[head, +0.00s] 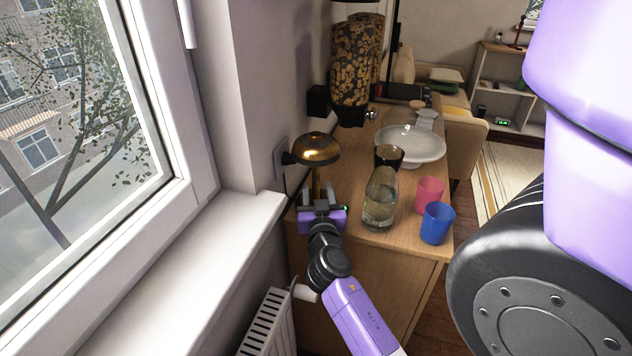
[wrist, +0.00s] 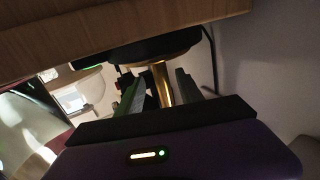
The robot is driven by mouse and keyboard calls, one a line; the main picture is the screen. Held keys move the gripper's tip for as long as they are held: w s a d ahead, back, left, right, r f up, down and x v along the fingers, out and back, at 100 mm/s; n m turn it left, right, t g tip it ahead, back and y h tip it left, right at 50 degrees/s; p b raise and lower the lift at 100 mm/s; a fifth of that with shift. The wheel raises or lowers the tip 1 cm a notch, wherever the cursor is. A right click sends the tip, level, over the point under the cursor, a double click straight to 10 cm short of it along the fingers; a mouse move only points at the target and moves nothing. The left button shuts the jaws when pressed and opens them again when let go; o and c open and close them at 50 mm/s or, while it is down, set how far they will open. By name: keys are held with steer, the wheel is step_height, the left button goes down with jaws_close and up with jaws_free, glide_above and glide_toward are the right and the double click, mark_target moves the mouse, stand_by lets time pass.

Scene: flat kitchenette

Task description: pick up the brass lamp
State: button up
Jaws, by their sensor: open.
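The brass lamp (head: 317,149) stands upright at the near left end of the wooden cabinet, by the wall. It has a domed shade and a thin stem. My gripper (head: 318,193) is open at the stem's height, on the near side of the lamp. In the wrist view, which looks upside down, the brass stem (wrist: 161,82) shows between the two open fingers (wrist: 159,90), with a gap on the right side. The dark round base (wrist: 150,48) sits on the wood. Whether a finger touches the stem I cannot tell.
A glass carafe (head: 380,200) stands close to the right of my gripper. A pink cup (head: 429,194) and a blue cup (head: 437,224) are farther right. The wall and window sill (head: 190,265) bound the left.

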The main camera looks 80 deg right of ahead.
mark_target(315, 180)
steer(key=p+x, duration=0.1)
steer(key=x, duration=0.3)
steer(key=shift+w+d, duration=0.15)
steer(key=shift+w, duration=0.1)
jaws_close()
steer(key=shift+r, duration=0.1)
stand_by(1.1)
